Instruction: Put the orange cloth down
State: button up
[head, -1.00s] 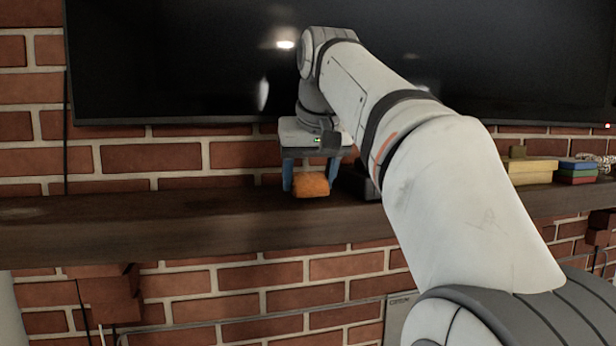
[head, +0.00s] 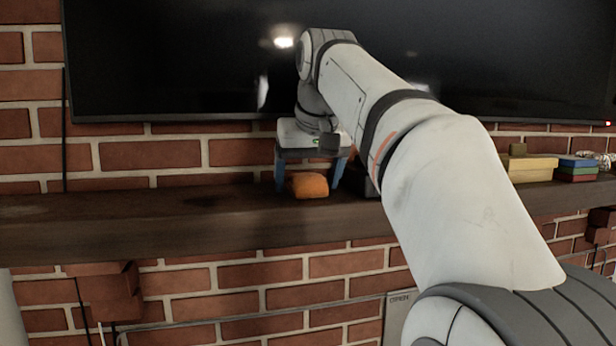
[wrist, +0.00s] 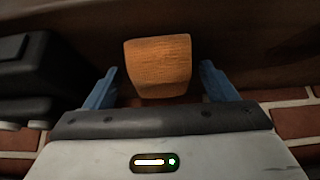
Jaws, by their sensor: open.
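The orange cloth (head: 309,186) is a small folded block resting on the dark wooden mantel shelf (head: 130,222), near its front edge. My gripper (head: 308,186) is open around it, pointing down, with one blue finger on each side. In the wrist view the cloth (wrist: 158,66) lies between the two blue fingers of my gripper (wrist: 160,88). A gap shows between the cloth and each finger. The cloth's underside is hidden.
A dark box-like object (wrist: 27,75) stands close beside the gripper, partly hidden by my arm in the head view. A black screen (head: 180,60) hangs above. Yellow boxes (head: 530,168) and stacked coloured boxes (head: 576,170) sit farther right. The shelf's left part is clear.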

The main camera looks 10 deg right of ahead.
jog(key=shift+r, duration=0.15)
jog(key=v, duration=0.7)
jog(key=shift+s+d, duration=0.1)
jog(key=shift+s, duration=0.35)
